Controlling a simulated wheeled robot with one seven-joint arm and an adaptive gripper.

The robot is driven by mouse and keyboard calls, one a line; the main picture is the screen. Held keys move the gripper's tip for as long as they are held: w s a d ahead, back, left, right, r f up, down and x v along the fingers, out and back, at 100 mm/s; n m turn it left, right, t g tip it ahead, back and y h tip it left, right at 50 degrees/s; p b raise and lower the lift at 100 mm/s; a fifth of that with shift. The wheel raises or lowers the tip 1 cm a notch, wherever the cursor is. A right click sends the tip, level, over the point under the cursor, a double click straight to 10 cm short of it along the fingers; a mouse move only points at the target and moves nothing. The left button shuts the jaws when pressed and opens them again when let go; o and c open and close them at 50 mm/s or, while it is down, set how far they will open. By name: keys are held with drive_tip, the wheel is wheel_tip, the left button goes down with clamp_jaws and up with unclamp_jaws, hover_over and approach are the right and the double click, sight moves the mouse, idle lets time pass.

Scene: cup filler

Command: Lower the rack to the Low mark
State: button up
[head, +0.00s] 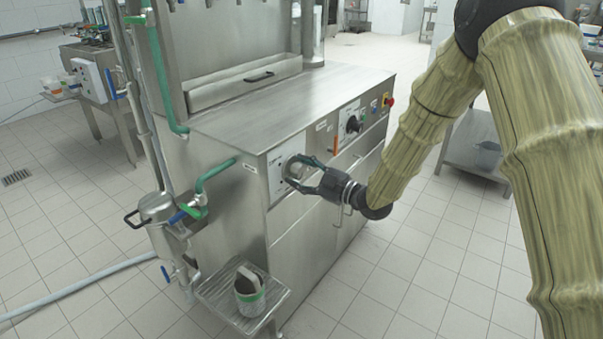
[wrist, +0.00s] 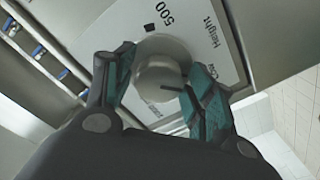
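My gripper (head: 302,172) is at a round grey knob on the front panel of the steel machine. In the wrist view, my gripper (wrist: 163,88) has one teal-padded finger on each side of the knob (wrist: 163,66), and both seem to touch it. A short dark line shows on the knob's lower right. The white plate (wrist: 200,22) around it reads "Height" and "500"; a smaller word near the right finger is partly covered.
A second dark knob (head: 353,124) and a red button (head: 388,101) are further right on the panel. Green and blue pipe handles (head: 192,210) stick out on the left side. A steel trolley (head: 473,146) stands at the right. The tiled floor in front is clear.

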idle(0.3)
drive_tip(key=v, duration=1.2)
